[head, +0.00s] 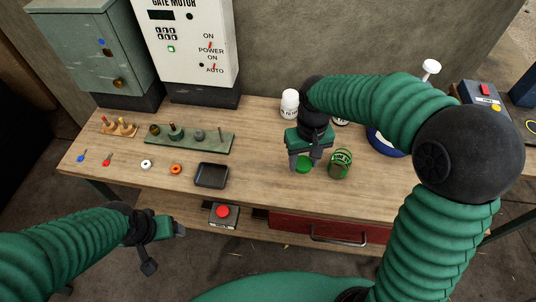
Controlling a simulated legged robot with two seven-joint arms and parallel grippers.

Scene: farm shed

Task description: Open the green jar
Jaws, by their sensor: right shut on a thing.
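The green jar (340,165) stands upright on the wooden workbench (255,190), right of centre. Its top looks open, with a rim around it. My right gripper (305,164) points down just left of the jar and is shut on a round green lid (304,161). The lid is apart from the jar; I cannot tell whether it touches the bench. My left gripper (164,249) is in front of the bench at the lower left, fingers apart and empty.
A white bottle (290,104) stands behind my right gripper. A blue bowl (385,146) is partly hidden behind my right arm. A black tray (211,175), a green peg board (190,138) and small rings lie to the left. A red drawer (300,226) is under the bench.

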